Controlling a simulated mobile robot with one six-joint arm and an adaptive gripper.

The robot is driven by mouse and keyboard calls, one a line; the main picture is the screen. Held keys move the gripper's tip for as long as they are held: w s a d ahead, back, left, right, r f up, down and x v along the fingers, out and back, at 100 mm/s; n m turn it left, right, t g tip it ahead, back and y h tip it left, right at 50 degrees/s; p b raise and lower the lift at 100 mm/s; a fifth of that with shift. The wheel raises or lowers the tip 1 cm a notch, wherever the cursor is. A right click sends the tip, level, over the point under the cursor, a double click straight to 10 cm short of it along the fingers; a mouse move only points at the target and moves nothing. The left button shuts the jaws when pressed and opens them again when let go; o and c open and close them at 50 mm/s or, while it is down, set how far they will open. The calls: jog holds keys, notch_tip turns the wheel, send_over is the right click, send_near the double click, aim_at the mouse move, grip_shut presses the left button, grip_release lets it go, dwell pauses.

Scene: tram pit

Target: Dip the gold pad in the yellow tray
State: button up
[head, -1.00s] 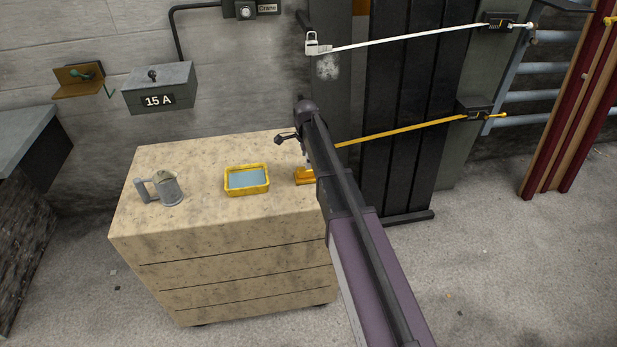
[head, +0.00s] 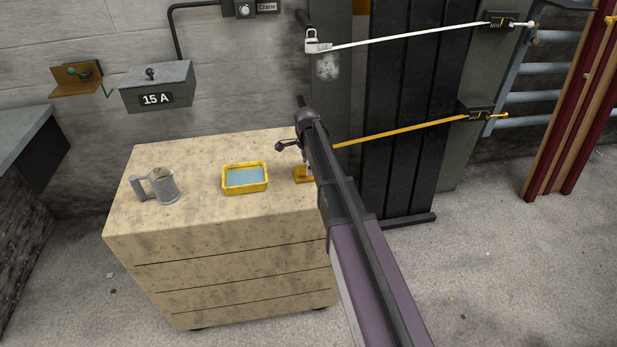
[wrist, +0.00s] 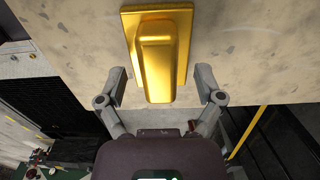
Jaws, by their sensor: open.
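The gold pad (wrist: 158,52) lies on the beige cabinet top, a flat plate with a raised grip. In the head view only part of the gold pad (head: 303,174) shows beside my arm, at the top's right end. My gripper (wrist: 160,84) is open, its two fingers on either side of the near end of the pad's grip with gaps showing. In the head view one finger of my gripper (head: 288,146) shows; the rest is hidden by my arm. The yellow tray (head: 246,191) stands left of the pad and holds a flat blue-grey surface.
A grey metal jug (head: 165,187) stands left of the tray on the cabinet (head: 200,225). A grey box marked 15 A (head: 156,86) is on the wall behind. A yellow bar (head: 400,131) and a white bar (head: 405,36) cross dark panels at right.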

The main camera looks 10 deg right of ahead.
jog(key=shift+f+b, duration=0.4)
jog(key=shift+f, duration=0.3)
grip_shut()
